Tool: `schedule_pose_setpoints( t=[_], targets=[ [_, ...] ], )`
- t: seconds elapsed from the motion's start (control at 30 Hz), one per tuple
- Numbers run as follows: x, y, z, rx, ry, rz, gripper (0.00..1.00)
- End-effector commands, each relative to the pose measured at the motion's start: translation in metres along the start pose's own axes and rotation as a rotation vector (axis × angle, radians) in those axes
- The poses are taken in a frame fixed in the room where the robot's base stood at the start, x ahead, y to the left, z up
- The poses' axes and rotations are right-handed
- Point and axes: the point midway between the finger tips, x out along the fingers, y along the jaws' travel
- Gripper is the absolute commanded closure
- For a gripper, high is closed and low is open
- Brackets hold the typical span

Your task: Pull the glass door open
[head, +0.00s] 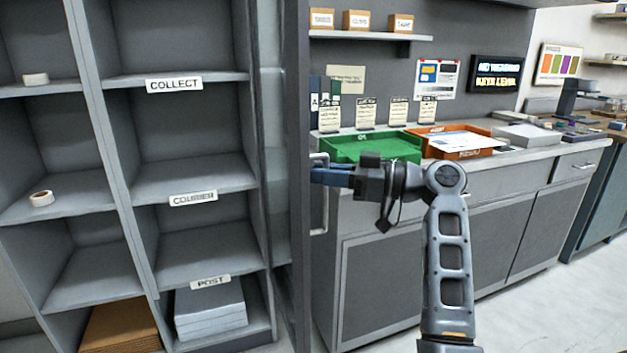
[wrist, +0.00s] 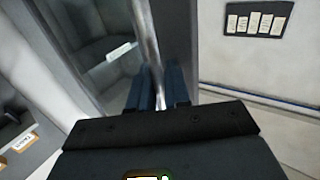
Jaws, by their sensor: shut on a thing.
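The glass door shows nearly edge-on in the head view as a tall grey frame (head: 298,120) at the right side of the shelf unit. A narrow strip of its pane seems to show left of the frame. Its silver bar handle (head: 319,215) stands out on the right of the frame. My gripper (head: 322,176) reaches in from the right, with its blue fingers at the handle's middle. In the wrist view the upright handle (wrist: 146,40) runs down between the blue fingers of my gripper (wrist: 161,92), which is shut on it. How far the door stands open is hard to tell.
The shelf unit (head: 95,100) on the left holds tape rolls, paper and brown card. On the right, a counter (head: 350,215) with a green tray (head: 370,148) and an orange tray (head: 470,151) stands close behind my gripper. Pale floor (head: 560,310) is clear at lower right.

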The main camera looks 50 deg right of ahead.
Motion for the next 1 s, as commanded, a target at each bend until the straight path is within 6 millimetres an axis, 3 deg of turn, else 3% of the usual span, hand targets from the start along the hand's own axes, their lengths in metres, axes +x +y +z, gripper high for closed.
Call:
schedule_pose_setpoints(
  t=[0.43, 0.47, 0.57, 0.83, 1.0],
  targets=[
    [-0.001, 0.003, 0.0, 0.001, -0.001, -0.003, 1.0],
    [-0.001, 0.003, 0.0, 0.001, -0.001, -0.002, 0.8],
    [-0.001, 0.003, 0.0, 0.001, -0.001, -0.003, 0.71],
    [-0.003, 0.003, 0.0, 0.001, -0.001, -0.004, 0.71],
    [-0.021, 0.003, 0.001, 0.0, 0.0, -0.001, 0.71]
  ],
)
